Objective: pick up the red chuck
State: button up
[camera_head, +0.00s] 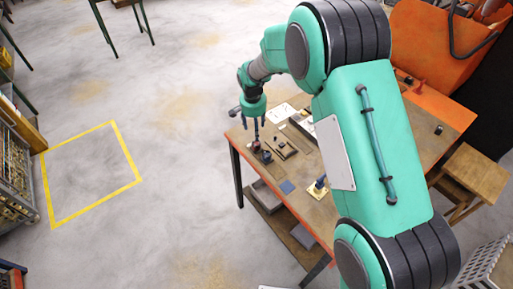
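My gripper (257,130) points down over the left corner of the wooden workbench (330,212). Its fingers look thin and dark, and their opening is too small to make out. A small dark-red piece (256,146), which looks like the red chuck, sits on the bench just below the fingertips. I cannot tell whether the fingers touch it. Another small red item (419,87) stands at the far right of the bench, partly beyond my arm; its shape is unclear.
Dark blocks (285,149) and white sheets (280,113) lie beside the gripper. A blue square (287,187) and a yellowish piece with a dark top (318,189) lie nearer. A wooden stool (472,172) stands right. My arm hides the bench's middle. Floor at left is open.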

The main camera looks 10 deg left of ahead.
send_over(257, 144)
jog(key=s, duration=0.1)
jog(key=f, duration=0.8)
jog(key=shift+s+a, duration=0.15)
jog(key=shift+s, duration=0.05)
jog(key=shift+f, duration=0.1)
jog(key=shift+w+f, duration=0.25)
jog(key=shift+f, duration=1)
jog(key=shift+w+f, duration=0.2)
jog(key=shift+f, duration=1.05)
grip_shut()
jog(key=shift+r, duration=0.1)
notch_tip(257, 144, up, 10)
